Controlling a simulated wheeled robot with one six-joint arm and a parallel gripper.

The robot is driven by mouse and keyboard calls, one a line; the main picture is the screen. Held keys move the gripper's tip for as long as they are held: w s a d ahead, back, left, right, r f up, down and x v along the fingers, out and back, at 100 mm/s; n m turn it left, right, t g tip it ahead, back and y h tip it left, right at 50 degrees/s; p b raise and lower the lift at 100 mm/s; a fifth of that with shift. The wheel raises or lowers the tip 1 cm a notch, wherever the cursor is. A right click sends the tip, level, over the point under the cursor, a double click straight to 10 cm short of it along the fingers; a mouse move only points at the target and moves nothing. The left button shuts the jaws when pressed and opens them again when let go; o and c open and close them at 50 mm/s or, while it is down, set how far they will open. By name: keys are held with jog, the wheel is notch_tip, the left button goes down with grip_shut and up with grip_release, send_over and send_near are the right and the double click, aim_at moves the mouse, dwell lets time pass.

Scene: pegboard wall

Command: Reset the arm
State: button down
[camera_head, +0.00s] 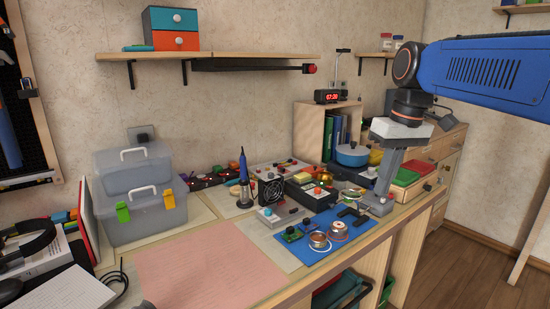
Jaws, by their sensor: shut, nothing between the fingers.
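My blue arm reaches in from the upper right. Its dark wrist bends down to my grey gripper (377,203), which points downward over the right end of the workbench. The jaws are shut with nothing held.
Electronics, a small fan (271,192) and a soldering iron (244,170) crowd the bench. A clear toolbox (140,200) stands at left, and a pink sheet (205,265) lies in front. A wooden cubby (308,132) and blue pot (351,155) are behind my gripper.

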jog(key=s+d+f+m+t, duration=0.1)
jog(key=s+d+f+m, duration=0.1)
jog(key=s+f, duration=0.7)
jog(key=s+d+f+m+t+h, duration=0.1)
jog(key=s+d+f+t, duration=0.1)
jog(key=s+f, duration=0.7)
notch_tip(320, 180, down, 3)
jog(key=shift+s+f+m+t, duration=0.15)
jog(key=shift+s+m+t, duration=0.15)
jog(key=shift+s+m, duration=0.1)
